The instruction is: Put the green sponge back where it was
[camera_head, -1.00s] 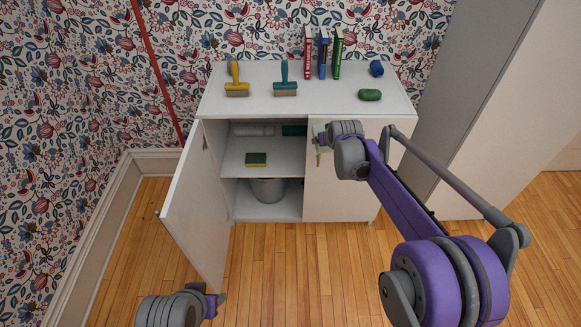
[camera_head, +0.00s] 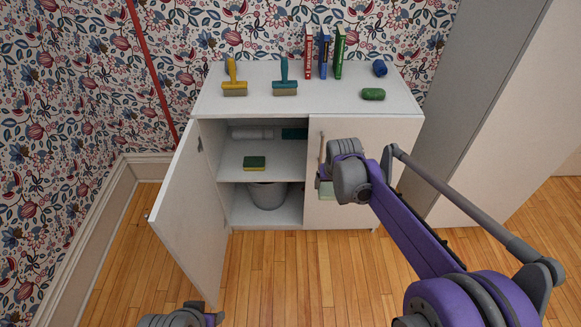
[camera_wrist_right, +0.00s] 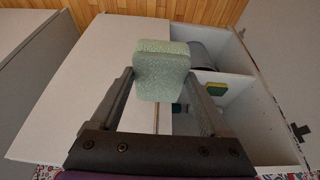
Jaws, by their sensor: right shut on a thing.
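My right gripper (camera_head: 322,170) is shut on a pale green sponge (camera_head: 326,190), in front of the cabinet's closed right door. In the right wrist view the sponge (camera_wrist_right: 162,70) sits between the two fingers and sticks out past their tips. The cabinet (camera_head: 310,90) has its left door (camera_head: 188,205) swung open. On the middle shelf (camera_head: 235,172) lies a green and yellow sponge (camera_head: 254,162), with bare shelf around it. My left gripper (camera_head: 212,318) shows only in part at the bottom edge; its fingers are unclear.
Inside are a white roll (camera_head: 252,133), a teal item (camera_head: 294,133) and a grey bucket (camera_head: 266,196).

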